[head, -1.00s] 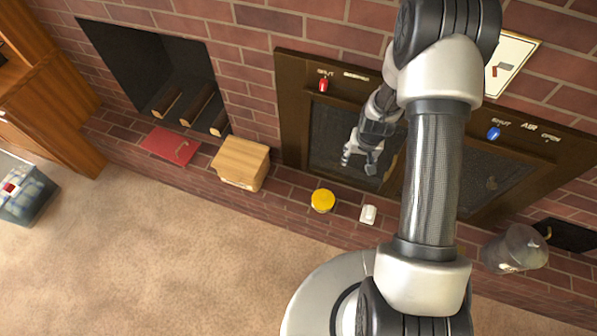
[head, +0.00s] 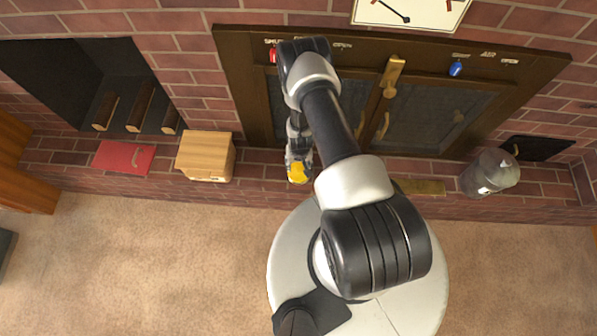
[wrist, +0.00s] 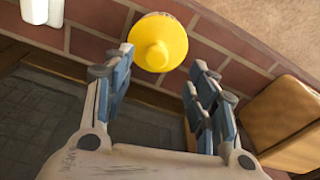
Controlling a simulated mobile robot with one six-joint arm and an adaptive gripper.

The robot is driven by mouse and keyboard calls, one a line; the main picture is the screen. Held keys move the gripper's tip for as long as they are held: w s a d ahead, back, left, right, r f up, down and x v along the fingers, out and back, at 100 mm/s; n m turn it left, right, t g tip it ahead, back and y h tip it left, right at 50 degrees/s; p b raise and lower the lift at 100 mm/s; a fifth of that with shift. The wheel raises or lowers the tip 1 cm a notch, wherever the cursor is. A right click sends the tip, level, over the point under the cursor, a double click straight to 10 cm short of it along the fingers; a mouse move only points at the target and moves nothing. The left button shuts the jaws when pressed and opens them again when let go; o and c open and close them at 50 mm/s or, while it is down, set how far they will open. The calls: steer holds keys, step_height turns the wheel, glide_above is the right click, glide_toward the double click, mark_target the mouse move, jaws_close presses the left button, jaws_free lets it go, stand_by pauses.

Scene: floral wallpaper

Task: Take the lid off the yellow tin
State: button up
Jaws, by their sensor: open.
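The yellow tin (head: 298,176) stands on the brick hearth, partly hidden under my gripper (head: 298,160) in the head view. In the wrist view, its round yellow lid (wrist: 150,32) has a raised knob in the middle. My gripper (wrist: 161,62) is open in the wrist view, with one finger on each side just below the lid. The lid lies beyond the fingertips, and nothing is between the pads. I cannot tell whether a finger touches the lid. The tin's body is mostly hidden beneath it.
A wooden box (head: 205,158) stands on the hearth left of the tin; it also shows in the wrist view (wrist: 291,125). A white object (wrist: 42,11) is on the tin's other side. A red folder (head: 123,158) and metal bucket (head: 490,173) are farther off. Fireplace doors (head: 435,118) rise behind.

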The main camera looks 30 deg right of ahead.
mark_target(299, 167)
steer(key=f+b, duration=0.1)
steer(key=f, duration=0.1)
steer(key=w+f+b, duration=0.1)
steer(key=f, duration=0.2)
steer(key=d+f+b, duration=0.1)
steer(key=f+b, duration=0.1)
steer(key=f, duration=0.1)
steer(key=shift+w+f, duration=0.2)
steer(key=shift+c, duration=0.2)
steer(key=c, duration=1)
steer(key=shift+r, duration=0.1)
steer(key=shift+c, duration=0.2)
